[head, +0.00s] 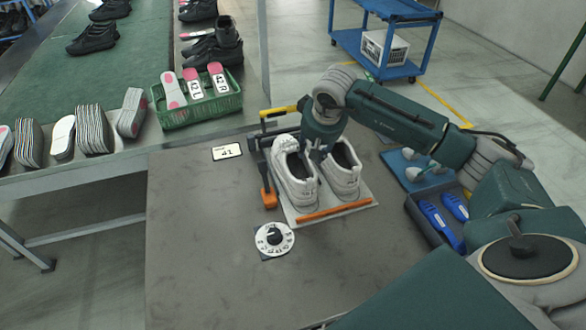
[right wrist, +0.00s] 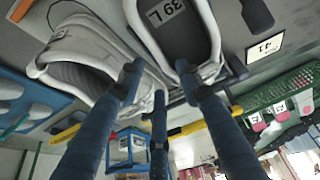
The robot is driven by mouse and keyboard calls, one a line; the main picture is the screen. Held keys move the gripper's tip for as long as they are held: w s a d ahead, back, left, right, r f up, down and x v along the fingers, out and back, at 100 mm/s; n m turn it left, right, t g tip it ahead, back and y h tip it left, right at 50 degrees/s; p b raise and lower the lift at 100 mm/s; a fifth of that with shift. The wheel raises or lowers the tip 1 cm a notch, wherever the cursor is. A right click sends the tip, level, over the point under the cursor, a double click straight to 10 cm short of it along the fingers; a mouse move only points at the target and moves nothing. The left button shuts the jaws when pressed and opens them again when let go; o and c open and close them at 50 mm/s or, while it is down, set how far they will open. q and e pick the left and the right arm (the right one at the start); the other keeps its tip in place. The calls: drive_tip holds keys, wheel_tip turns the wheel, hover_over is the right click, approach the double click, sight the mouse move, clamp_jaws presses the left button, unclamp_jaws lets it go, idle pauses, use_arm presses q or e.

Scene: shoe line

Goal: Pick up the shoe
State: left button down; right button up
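A pair of pale grey-white shoes stands side by side on a light board with an orange bar (head: 336,211) along its near edge. They are a left-hand shoe (head: 297,188) and a right-hand shoe (head: 344,180) in the head view. In the right wrist view, one shoe (right wrist: 218,55) has an insole marked "39 L"; the other shoe (right wrist: 62,42) lies to its left. My right gripper (head: 318,155) is over the shoes, between their openings. In the right wrist view its fingers (right wrist: 158,78) are spread apart, close to both shoes. Contact cannot be told. My left gripper is not in view.
An orange-handled tool (head: 268,194) stands left of the shoes, and a white dial (head: 274,239) lies in front. A tray with blue shoe-shaped pieces (head: 440,222) is on the right. A green basket (head: 204,106) and several insoles are on the back-left bench.

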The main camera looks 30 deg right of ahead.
sight(293, 160)
drive_tip(key=shift+x, duration=0.9)
drive_tip(key=shift+p+x, duration=0.8)
drive_tip(key=shift+x, duration=1.9)
drive_tip(key=shift+r, duration=0.1)
clamp_jaws()
